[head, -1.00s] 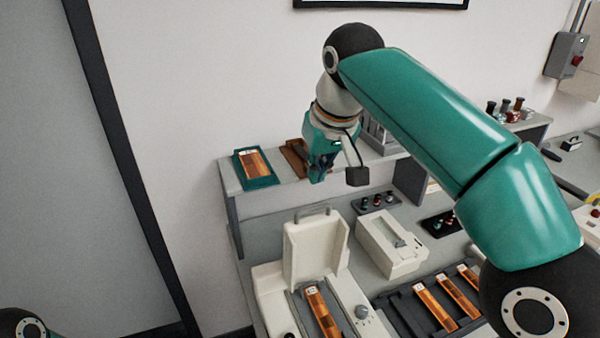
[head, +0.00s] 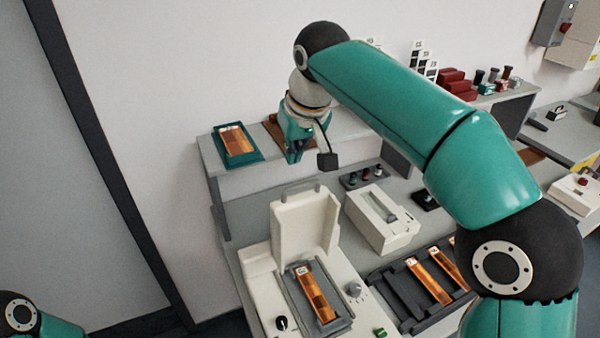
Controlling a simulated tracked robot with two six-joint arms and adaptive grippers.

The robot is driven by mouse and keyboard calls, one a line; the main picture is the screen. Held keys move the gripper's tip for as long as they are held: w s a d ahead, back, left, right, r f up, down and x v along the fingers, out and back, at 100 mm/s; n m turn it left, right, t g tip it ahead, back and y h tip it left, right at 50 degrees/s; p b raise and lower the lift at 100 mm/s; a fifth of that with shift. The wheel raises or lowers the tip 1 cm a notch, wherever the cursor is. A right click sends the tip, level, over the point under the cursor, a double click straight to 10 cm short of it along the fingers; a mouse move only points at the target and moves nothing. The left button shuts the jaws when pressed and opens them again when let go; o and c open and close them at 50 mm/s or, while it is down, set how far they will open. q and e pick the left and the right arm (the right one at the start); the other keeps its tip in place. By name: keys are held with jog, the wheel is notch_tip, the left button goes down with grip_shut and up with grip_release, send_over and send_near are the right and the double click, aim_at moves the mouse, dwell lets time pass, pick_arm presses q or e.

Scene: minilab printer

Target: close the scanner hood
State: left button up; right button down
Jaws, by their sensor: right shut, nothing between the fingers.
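The scanner (head: 262,262) is a cream box on the bench, with its hood (head: 303,228) standing open and upright at the back. A handle (head: 303,186) tops the hood. An orange film strip (head: 316,295) lies in the grey bed in front of the hood. My right gripper (head: 293,158) points down, shut and empty, above and behind the hood, near the shelf edge. It appears apart from the hood. Only a joint and part of my left arm show at the bottom left; the left gripper is out of view.
A shelf behind holds a teal tray (head: 258,157) with a film strip and a brown holder. Right of the scanner are a cream device (head: 381,220) and a dark rack (head: 400,296) of film strips. Small knobs (head: 362,176) stand behind the device. My right arm spans the right side.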

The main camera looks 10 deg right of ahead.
aim_at(301, 194)
jog(key=s, duration=0.1)
jog(key=s+f, duration=0.1)
jog(key=s+b, duration=0.1)
jog(key=shift+d+f, duration=0.3)
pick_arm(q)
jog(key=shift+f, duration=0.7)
pick_arm(e)
jog(key=shift+f, duration=0.15)
jog(key=shift+s, duration=0.1)
